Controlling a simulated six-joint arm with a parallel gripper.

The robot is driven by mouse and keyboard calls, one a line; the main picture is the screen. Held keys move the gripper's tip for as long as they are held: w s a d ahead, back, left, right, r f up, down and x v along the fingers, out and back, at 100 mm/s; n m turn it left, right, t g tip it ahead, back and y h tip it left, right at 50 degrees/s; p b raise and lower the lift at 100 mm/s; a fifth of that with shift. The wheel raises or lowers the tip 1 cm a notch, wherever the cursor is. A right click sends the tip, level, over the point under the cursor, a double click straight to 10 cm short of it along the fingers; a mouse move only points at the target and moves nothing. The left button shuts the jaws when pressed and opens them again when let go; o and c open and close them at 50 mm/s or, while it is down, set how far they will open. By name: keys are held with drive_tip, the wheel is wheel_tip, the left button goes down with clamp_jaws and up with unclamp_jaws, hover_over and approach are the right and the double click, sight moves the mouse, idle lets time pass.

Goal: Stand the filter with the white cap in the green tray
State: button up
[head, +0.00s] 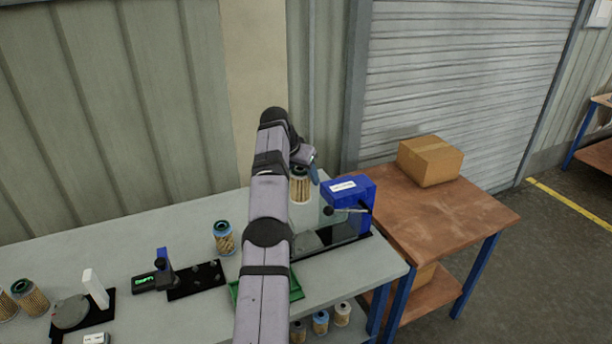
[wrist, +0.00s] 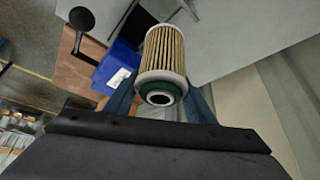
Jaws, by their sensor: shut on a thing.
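My gripper (head: 307,168) is shut on a filter (head: 300,188) with tan pleats, holding it above the far side of the grey bench. In the wrist view the filter (wrist: 163,58) sits between blue fingers (wrist: 160,98). Its near end has a white cap ring with dark green around a dark hole; its far end is pale too. In the head view it looks roughly upright, left of the blue press. The green tray (head: 297,289) lies on the bench near its front edge, mostly hidden behind my arm; I cannot see what is inside.
The blue press (head: 348,192) with a lever stands close right of the held filter. A filter with a dark green-blue top (head: 224,238) stands on the bench to the left, behind a black plate (head: 196,281). Several filters stand on the lower shelf. A cardboard box (head: 429,161) sits on the brown table.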

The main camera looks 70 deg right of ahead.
sight(294, 167)
drive_tip(key=shift+w+a+r, duration=0.15)
drive_tip(key=shift+w+r, duration=0.3)
drive_tip(key=shift+w+a+r, duration=0.2)
drive_tip(key=shift+w+a+r, duration=0.1)
drive_tip(key=shift+w+a, duration=0.05)
drive_tip(key=shift+w+a+r+n, duration=0.3)
drive_tip(key=shift+w+r, duration=0.15)
drive_tip(key=shift+r, duration=0.15)
drive_tip(key=shift+w+r, duration=0.15)
drive_tip(key=shift+r, duration=0.05)
drive_tip(key=shift+w+a+r, duration=0.25)
drive_tip(key=shift+w+a, duration=0.05)
drive_tip(key=shift+a, duration=0.15)
drive_tip(key=shift+w+a+r+n+t+p, duration=0.15)
drive_tip(key=shift+w+a+r+p, duration=0.15)
drive_tip(key=shift+w, duration=0.25)
drive_tip(key=shift+w+a+r+n+t+p, duration=0.15)
drive_tip(key=shift+w+a+r, duration=0.15)
drive_tip(key=shift+w, duration=0.2)
